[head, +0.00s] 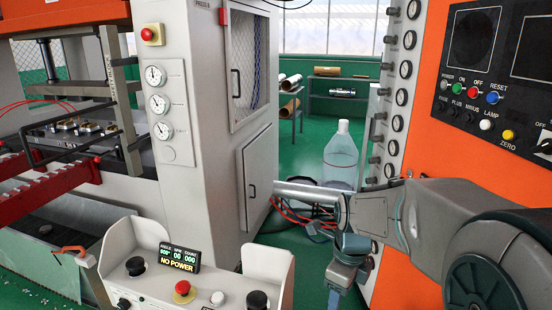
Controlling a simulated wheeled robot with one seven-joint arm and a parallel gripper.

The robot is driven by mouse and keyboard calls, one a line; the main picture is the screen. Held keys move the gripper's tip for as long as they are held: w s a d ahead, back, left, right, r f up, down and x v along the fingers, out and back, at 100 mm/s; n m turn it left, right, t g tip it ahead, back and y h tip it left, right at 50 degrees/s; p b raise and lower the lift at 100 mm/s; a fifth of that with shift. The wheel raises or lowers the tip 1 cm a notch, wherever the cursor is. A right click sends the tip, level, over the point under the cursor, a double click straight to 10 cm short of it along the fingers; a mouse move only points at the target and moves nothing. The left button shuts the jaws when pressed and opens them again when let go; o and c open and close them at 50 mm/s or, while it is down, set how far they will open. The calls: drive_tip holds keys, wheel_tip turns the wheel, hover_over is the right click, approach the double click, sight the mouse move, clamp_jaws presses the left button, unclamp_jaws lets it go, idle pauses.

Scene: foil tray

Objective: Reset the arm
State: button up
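My arm (410,215) reaches in from the right edge, in front of the orange cabinet. Its wrist end hangs down near the lower middle. My gripper (338,290) is at the bottom of the picture, small and partly cut off. Its fingers do not show clearly, so I cannot tell if it is open or shut. I see nothing clearly held in it. No foil tray can be made out.
A control console (205,285) reading "NO POWER" stands front left of my arm. A grey cabinet (180,190) and the press (75,130) are behind it. The orange control cabinet (440,130) is close on the right. A clear bottle (341,155) and red hoses (290,213) are behind my wrist.

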drive_tip(key=s+r+n+t, duration=0.1)
drive_tip(key=s+n, duration=0.5)
drive_tip(key=n, duration=0.6)
drive_tip(key=s+r+n+t, duration=0.1)
drive_tip(key=s+n, duration=0.5)
drive_tip(key=n, duration=0.7)
drive_tip(key=shift+r+t, duration=0.25)
drive_tip(key=shift+t, duration=0.05)
